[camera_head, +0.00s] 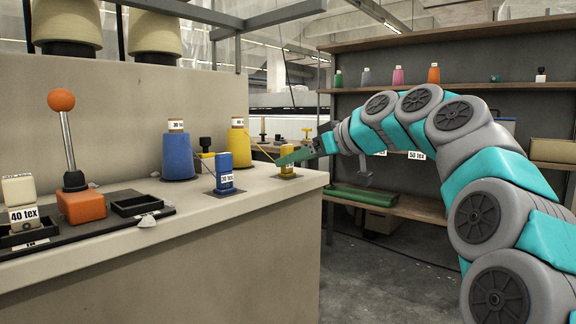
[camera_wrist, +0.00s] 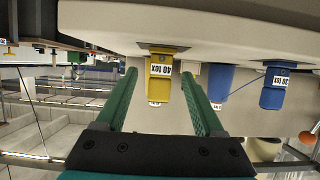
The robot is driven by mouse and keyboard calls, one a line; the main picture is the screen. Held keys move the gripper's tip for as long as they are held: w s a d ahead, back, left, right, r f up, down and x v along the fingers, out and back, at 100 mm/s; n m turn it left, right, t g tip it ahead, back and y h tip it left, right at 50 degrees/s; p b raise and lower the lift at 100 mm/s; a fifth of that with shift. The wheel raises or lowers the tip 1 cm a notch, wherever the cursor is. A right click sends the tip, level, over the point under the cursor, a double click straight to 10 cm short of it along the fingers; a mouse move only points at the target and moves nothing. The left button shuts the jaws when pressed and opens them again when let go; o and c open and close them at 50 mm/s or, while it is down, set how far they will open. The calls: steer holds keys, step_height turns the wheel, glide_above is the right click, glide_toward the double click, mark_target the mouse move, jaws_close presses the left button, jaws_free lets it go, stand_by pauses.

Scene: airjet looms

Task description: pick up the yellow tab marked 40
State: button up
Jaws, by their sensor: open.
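The yellow tab (camera_head: 287,172) stands upright on a small dark base near the right end of the beige counter (camera_head: 270,196). In the wrist view the yellow tab (camera_wrist: 160,68) appears upside down, with its "40 tex" label readable. My gripper (camera_head: 281,160) is at the tab from the right, and its green finger hides part of it in the head view. In the wrist view my gripper (camera_wrist: 159,73) is open, with one finger on each side of the tab in the picture. I cannot tell whether the fingers touch it.
A blue tab (camera_head: 224,174) stands left of the yellow tab. Blue (camera_head: 177,157) and yellow (camera_head: 240,150) cones stand behind. A cream block marked 40 tex (camera_head: 20,190) and an orange-knobbed lever (camera_head: 68,140) are at far left. Shelving (camera_head: 450,30) stands behind my arm.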

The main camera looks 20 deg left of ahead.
mark_target(277, 174)
steer(key=x, duration=0.5)
steer(key=shift+w+a+r+p, duration=0.25)
steer(key=shift+a+p, duration=0.15)
steer(key=shift+a, duration=0.1)
steer(key=shift+s, duration=0.1)
jaws_close()
